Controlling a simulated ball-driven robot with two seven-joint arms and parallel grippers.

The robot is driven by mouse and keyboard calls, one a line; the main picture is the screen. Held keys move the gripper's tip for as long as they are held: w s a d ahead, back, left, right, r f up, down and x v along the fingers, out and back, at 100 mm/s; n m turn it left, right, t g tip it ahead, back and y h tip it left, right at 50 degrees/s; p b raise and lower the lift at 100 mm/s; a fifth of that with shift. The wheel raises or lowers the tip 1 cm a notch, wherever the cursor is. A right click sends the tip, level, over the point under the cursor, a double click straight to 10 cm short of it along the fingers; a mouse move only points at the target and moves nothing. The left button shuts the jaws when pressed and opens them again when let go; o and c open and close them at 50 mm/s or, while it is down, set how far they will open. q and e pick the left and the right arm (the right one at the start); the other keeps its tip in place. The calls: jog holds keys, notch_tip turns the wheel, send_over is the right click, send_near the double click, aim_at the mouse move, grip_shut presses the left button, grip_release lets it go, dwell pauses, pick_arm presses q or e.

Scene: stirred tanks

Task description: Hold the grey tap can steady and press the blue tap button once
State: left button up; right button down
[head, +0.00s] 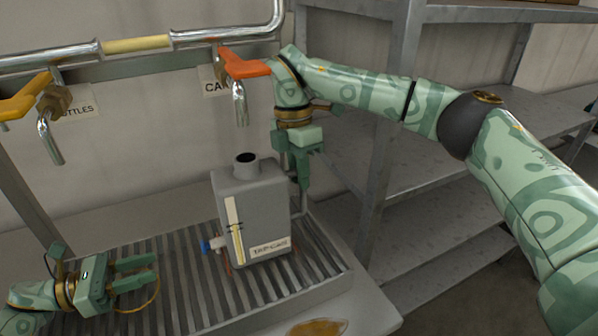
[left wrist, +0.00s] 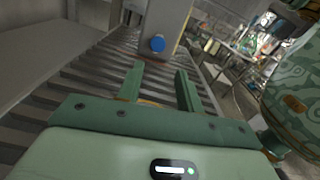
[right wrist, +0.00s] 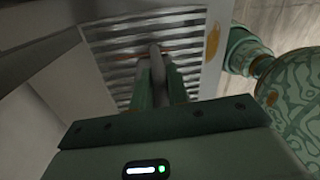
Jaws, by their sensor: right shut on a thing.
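The grey tap can (head: 245,205) stands upright on the slatted drip tray, with a short neck on top and a level strip on its front. The blue tap button (head: 206,246) sticks out low on its left side. In the left wrist view the button (left wrist: 157,44) is straight ahead, beyond the fingertips. My left gripper (head: 152,271) is open and empty, low over the tray, left of the button and apart from it. My right gripper (head: 304,188) points down at the can's right side, shut on a narrow grey part of it, seen between the fingers in the right wrist view (right wrist: 156,62).
The drip tray (head: 180,275) lies under the can and left gripper. Above hang an orange-handled tap (head: 240,95) and a yellow-handled tap (head: 50,140) from a chrome pipe (head: 200,37). Grey metal shelves (head: 440,205) stand at the right. An orange-brown patch (head: 318,327) lies on the counter in front.

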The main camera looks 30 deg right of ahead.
pick_arm(q)
grip_shut()
dwell(1.8)
